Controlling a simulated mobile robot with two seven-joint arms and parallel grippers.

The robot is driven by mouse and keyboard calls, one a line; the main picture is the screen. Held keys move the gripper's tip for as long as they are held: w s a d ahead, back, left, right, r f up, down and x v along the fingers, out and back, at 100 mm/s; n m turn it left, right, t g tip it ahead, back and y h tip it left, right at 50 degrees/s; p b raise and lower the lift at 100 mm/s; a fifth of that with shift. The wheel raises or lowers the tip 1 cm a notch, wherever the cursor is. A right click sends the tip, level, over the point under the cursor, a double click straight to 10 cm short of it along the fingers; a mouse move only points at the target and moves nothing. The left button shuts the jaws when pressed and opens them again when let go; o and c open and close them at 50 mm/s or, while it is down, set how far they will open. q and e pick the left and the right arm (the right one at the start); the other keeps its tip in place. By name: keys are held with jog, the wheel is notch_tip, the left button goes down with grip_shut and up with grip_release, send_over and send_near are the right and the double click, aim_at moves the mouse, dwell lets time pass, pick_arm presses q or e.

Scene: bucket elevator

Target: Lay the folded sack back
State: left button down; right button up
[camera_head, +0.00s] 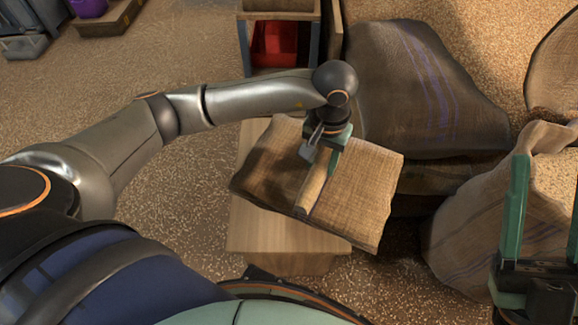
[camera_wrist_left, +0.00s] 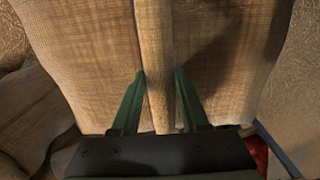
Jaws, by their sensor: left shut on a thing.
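The folded sack (camera_head: 362,190) is a flat brown woven bundle with a raised rolled ridge along its middle. It lies over, or just above, a pale wooden bench (camera_head: 262,225); I cannot tell whether it touches. My left gripper (camera_head: 318,170) is shut on the ridge of the sack. In the left wrist view the two green fingers (camera_wrist_left: 160,95) sit on either side of the ridge, and the sack (camera_wrist_left: 220,60) spreads out on both sides. My right gripper (camera_head: 545,215) shows at the right edge, its green fingers apart with nothing clearly between them.
A full sack with purple stripes (camera_head: 415,85) stands behind on the right. An open sack (camera_head: 495,225) stands near my right gripper. A red bin (camera_head: 273,42) sits in a wooden shelf at the back. Grain covers the floor, which is open on the left.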

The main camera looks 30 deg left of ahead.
aim_at(291, 156)
pick_arm(q)
jog(key=a, duration=0.1)
jog(key=w+a+f, duration=0.1)
jog(key=a+f, duration=0.1)
jog(key=a, duration=0.1)
jog(key=shift+w+a+f+b, duration=0.1)
jog(key=shift+w+b, duration=0.05)
jog(key=shift+b, duration=0.25)
jog(key=a+f, duration=0.1)
jog(key=w+a+f+b, duration=0.1)
jog(key=a+f, duration=0.2)
jog(key=f, duration=0.1)
jog(key=shift+w+a+b, duration=0.25)
jog(key=shift+b, duration=0.15)
jog(key=f, duration=0.1)
jog(key=f+b, duration=0.1)
jog(key=f, duration=0.1)
jog(key=shift+a+f+b, duration=0.25)
jog(key=shift+b, duration=0.05)
jog(key=shift+w+f, duration=0.15)
pick_arm(e)
jog(key=shift+m, duration=0.4)
jog(key=f, duration=0.5)
jog(key=shift+w+a, duration=0.15)
jog(key=shift+a, duration=0.1)
